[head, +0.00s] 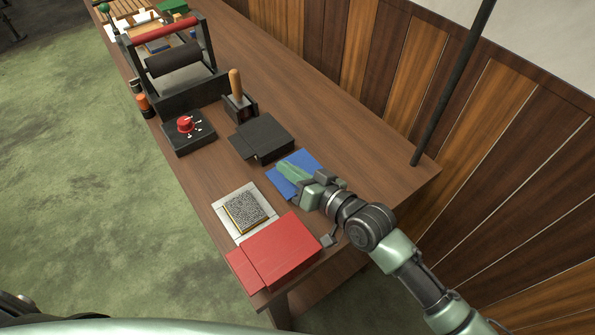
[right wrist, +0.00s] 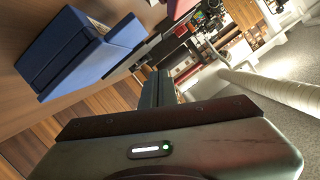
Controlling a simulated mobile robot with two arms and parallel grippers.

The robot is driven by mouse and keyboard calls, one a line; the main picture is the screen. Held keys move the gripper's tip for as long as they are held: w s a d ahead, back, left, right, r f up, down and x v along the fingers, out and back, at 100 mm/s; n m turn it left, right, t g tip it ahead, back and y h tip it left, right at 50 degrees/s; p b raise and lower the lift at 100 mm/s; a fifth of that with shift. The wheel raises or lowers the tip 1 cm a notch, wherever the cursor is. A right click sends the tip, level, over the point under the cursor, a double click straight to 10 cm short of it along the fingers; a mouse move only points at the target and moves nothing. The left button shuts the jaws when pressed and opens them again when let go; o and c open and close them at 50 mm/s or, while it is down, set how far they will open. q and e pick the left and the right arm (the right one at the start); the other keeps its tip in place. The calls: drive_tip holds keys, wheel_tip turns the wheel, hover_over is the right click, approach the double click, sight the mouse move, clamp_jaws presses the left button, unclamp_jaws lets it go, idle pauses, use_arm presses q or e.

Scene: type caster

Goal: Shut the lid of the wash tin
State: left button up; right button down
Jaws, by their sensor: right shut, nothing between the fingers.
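Three box-like tins stand on the wooden bench: a red one (head: 283,250) at the near end, a blue one (head: 306,158) and a black one (head: 264,135). No label shows which is the wash tin. My right gripper (head: 281,169) is shut and empty, over the blue tin, and hides part of it. In the right wrist view the blue tin (right wrist: 70,48) lies to the upper left, apart from the shut fingers (right wrist: 158,88); it shows a taller block and a lower part beside it. I cannot tell how its lid stands. My left gripper is out of view.
A metal type block on a pale plate (head: 224,207) lies beside the red tin. A red-knobbed black box (head: 189,137), a wooden-handled tool (head: 236,84) and a roller press (head: 173,62) stand farther back. A dark pole (head: 452,85) rises at the bench's right edge.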

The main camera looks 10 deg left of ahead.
drive_tip(key=s+d+r+p, duration=0.1)
drive_tip(key=s+d+r, duration=0.5)
drive_tip(key=s+d, duration=0.1)
drive_tip(key=s+d+f+m+g+h, duration=0.1)
drive_tip(key=s+d+f+g+h, duration=0.2)
drive_tip(key=s+d+f+h, duration=0.6)
drive_tip(key=s+d+f+m+g+h, duration=0.1)
drive_tip(key=s+d+f+g+h, duration=0.2)
drive_tip(key=s+d+f, duration=0.7)
drive_tip(key=d+f+g, duration=0.1)
drive_tip(key=d+f, duration=0.1)
drive_tip(key=f, duration=0.9)
drive_tip(key=d+f, duration=0.2)
drive_tip(key=f, duration=0.9)
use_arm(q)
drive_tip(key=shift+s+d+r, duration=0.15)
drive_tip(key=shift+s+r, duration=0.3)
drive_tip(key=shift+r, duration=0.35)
use_arm(e)
drive_tip(key=s+d+f+g, duration=0.1)
drive_tip(key=s+d+f, duration=0.2)
drive_tip(key=s+f, duration=1.2)
drive_tip(key=shift+s+f+g, duration=0.3)
drive_tip(key=shift+s, duration=0.65)
